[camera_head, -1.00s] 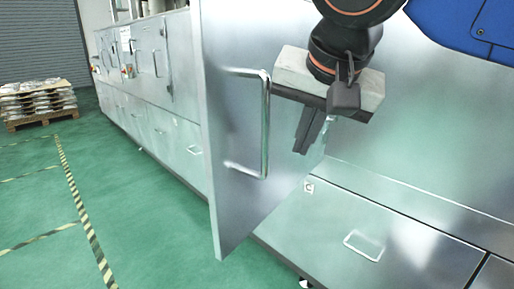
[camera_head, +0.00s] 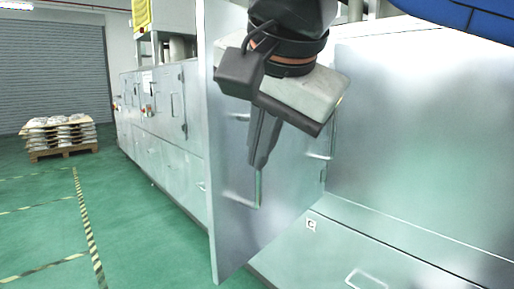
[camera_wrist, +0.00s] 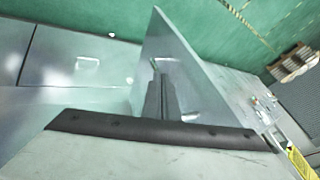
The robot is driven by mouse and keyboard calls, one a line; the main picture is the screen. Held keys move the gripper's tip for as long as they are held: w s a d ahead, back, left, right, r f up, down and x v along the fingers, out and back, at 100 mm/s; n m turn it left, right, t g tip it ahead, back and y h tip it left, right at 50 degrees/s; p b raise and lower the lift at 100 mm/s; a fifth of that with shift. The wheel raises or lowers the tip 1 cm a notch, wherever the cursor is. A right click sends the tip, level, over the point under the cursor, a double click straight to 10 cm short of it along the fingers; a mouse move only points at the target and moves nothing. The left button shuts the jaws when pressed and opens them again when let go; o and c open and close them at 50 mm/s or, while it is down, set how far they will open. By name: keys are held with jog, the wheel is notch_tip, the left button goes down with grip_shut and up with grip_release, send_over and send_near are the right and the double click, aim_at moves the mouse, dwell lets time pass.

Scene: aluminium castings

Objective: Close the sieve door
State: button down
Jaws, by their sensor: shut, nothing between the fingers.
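The sieve door (camera_head: 232,240) is a flat silver metal panel, swung open and standing out from the machine. It has a bar handle (camera_head: 240,197), now partly hidden behind my gripper. My gripper (camera_head: 257,166) hangs in front of the door's face with its fingers together and nothing between them. Whether the fingertips touch the door or handle cannot be told. In the wrist view, the fingers (camera_wrist: 157,75) point toward the door (camera_wrist: 180,60), and part of the handle shows beside them.
The machine's lower panels (camera_head: 330,245) run along the right, with a small handle (camera_head: 365,281). More machine cabinets (camera_head: 165,110) stretch back on the left. A pallet of bags (camera_head: 58,135) stands far left. Green floor (camera_head: 130,240) with striped tape is clear.

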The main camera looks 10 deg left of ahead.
send_near(234, 188)
notch_tip(234, 188, down, 3)
jog(key=d, duration=0.3)
jog(key=shift+w+a+f, duration=0.1)
jog(key=shift+w+a, duration=0.5)
jog(key=shift+a, duration=0.35)
jog(key=shift+w+a, duration=0.6)
jog(key=shift+a, duration=0.35)
